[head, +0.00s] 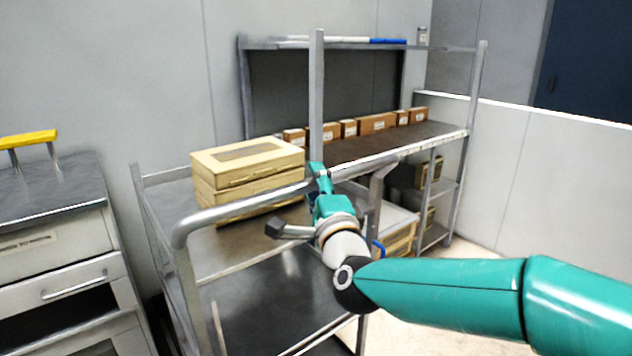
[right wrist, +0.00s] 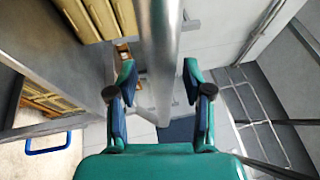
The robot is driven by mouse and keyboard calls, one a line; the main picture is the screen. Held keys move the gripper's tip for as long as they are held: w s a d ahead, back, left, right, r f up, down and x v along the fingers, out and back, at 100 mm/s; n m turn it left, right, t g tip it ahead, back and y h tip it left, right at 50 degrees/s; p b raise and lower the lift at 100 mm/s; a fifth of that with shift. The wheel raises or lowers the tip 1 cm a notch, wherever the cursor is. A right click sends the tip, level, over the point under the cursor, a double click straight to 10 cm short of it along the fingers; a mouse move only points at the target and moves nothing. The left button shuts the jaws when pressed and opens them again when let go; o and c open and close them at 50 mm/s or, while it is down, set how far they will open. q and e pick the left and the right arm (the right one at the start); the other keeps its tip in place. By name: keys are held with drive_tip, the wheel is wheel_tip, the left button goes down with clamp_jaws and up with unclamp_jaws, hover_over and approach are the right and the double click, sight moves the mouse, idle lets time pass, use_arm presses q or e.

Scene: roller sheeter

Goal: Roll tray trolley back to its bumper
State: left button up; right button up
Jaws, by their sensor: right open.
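The tray trolley (head: 250,262) is a grey metal cart with two visible decks and a tubular push handle (head: 240,207). Pale yellow lidded trays (head: 248,166) are stacked on its upper deck. My right gripper (head: 318,178) is at the right part of the handle. In the right wrist view the handle bar (right wrist: 160,45) runs between the two spread fingers (right wrist: 158,95), with gaps showing at both sides. I cannot tell whether the bar lies fully between the fingertips. I cannot make out a bumper. My left gripper is not in view.
A metal workbench with shelves (head: 400,150) and small brown boxes stands behind the trolley. A grey drawer cabinet (head: 60,240) with a yellow handle stands at left. A low white wall (head: 540,170) runs along the right. Pale floor shows at lower right.

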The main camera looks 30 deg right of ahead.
drive_tip(key=shift+w+d, duration=0.1)
drive_tip(key=shift+w, duration=0.15)
clamp_jaws()
idle(0.4)
